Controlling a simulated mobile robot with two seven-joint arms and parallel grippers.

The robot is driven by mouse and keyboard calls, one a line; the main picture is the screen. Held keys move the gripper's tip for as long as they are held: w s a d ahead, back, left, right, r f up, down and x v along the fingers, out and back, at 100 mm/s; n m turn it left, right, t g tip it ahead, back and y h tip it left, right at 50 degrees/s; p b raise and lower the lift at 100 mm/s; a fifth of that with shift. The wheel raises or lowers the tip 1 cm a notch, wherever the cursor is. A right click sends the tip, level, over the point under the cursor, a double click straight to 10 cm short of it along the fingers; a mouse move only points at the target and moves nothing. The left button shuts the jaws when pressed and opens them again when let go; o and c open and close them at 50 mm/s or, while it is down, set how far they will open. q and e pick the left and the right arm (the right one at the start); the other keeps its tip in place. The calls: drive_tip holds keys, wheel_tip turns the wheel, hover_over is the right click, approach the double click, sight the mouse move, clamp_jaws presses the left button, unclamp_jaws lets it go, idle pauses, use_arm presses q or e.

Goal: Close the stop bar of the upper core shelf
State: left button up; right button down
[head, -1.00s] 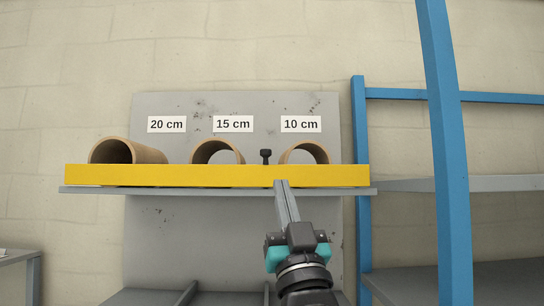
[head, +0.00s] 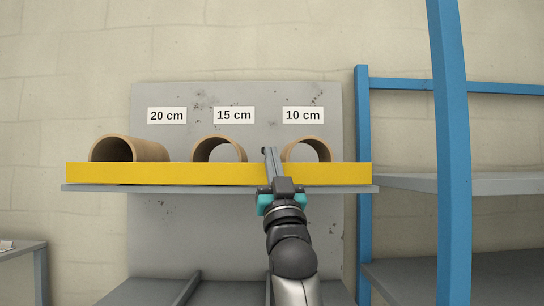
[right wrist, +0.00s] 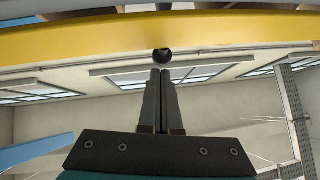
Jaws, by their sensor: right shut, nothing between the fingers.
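The yellow stop bar (head: 150,173) stands along the front edge of the upper core shelf (head: 110,188), in front of the cores. It also crosses the top of the right wrist view (right wrist: 90,41). A small dark round knob (right wrist: 162,55) shows against the bar there, just beyond my fingertips; whether they touch it I cannot tell. My right gripper (head: 269,151) is shut with nothing between its fingers. Its tips reach up in front of the bar, between the 15 cm and 10 cm cores, and hide the knob in the head view. My left gripper is not in view.
Cardboard cores lie behind the bar under the labels 20 cm (head: 115,149), 15 cm (head: 207,149) and 10 cm (head: 316,149). A blue rack post (head: 452,150) stands at the right. Below the shelf is a lower shelf (head: 230,292) with dividers.

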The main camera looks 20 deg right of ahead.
drive_tip(key=shift+w, duration=0.1)
idle(0.3)
drive_tip(key=shift+w+d+r+m+g+p, duration=0.2)
drive_tip(key=shift+r+m+g+p, duration=0.15)
drive_tip(key=shift+p, duration=0.6)
